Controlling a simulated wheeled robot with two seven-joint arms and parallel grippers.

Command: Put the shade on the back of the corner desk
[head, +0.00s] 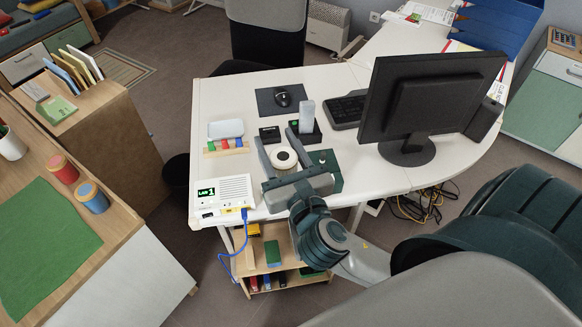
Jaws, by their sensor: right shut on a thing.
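The white corner desk (360,158) fills the middle of the head view and curves away to the back right. My right gripper (277,140) is over its near left part, with its fingers pointing to the far side. It is shut on a small round cream piece with a dark centre, which I take to be the shade (284,159). The gripper's palm hides the shade's near side. I cannot tell how high the shade is above the desktop. My left gripper is not in view.
A white device with a green display (222,193) stands left of the gripper. A rack with coloured pieces (225,147), a phone in a dock (306,118), a mouse pad (280,99) and a big monitor (425,100) are nearby. Bare desktop shows left of the mouse pad.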

